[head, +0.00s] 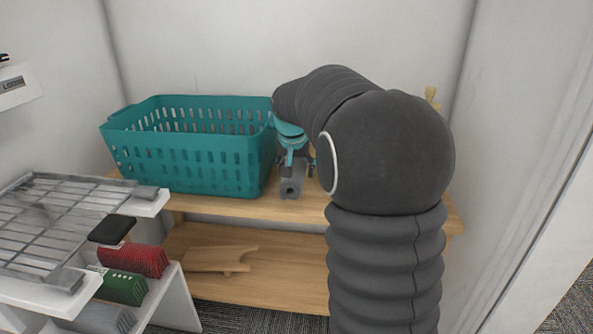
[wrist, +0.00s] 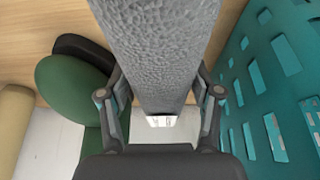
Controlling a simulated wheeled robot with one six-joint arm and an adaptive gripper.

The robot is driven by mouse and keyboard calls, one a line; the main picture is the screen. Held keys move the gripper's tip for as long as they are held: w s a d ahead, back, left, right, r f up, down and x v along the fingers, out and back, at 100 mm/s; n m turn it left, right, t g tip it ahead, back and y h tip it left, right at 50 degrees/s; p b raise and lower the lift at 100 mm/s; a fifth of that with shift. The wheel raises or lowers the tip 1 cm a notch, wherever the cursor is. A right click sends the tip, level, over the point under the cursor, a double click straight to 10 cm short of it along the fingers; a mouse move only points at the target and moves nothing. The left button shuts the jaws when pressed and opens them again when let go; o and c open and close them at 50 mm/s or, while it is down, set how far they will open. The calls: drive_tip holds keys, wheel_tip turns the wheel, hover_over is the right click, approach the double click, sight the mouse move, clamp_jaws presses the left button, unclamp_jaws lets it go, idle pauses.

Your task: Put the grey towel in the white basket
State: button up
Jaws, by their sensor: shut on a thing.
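The grey towel (head: 291,186) is a rolled, textured bundle, just right of the basket on the wooden shelf unit in the head view. It fills the top middle of the wrist view (wrist: 160,45). My gripper (head: 293,165) is shut on it, with one finger on each side in the wrist view (wrist: 160,98). The basket (head: 205,165) is teal, not white, with slotted walls; its wall also shows on the right of the wrist view (wrist: 268,85). No white basket is in view. My arm hides part of the shelf. I cannot tell whether the towel touches the shelf.
A wire rack (head: 70,215) lies on a white stand at the left, above red (head: 135,260) and green (head: 122,287) folded items. A wooden board (head: 220,260) lies on the lower shelf. A green round object (wrist: 75,90) and a tan cylinder (wrist: 14,125) are left of the towel.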

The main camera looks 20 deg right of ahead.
sight(298, 160)
drive_tip(key=w+d, duration=0.2)
drive_tip(key=w, duration=0.1)
drive_tip(key=shift+w, duration=0.25)
drive_tip(key=shift+f, duration=1.7)
drive_tip(key=shift+f+b, duration=0.25)
drive_tip(key=shift+b, duration=0.05)
drive_tip(key=o, duration=1.3)
drive_tip(key=shift+r, duration=0.1)
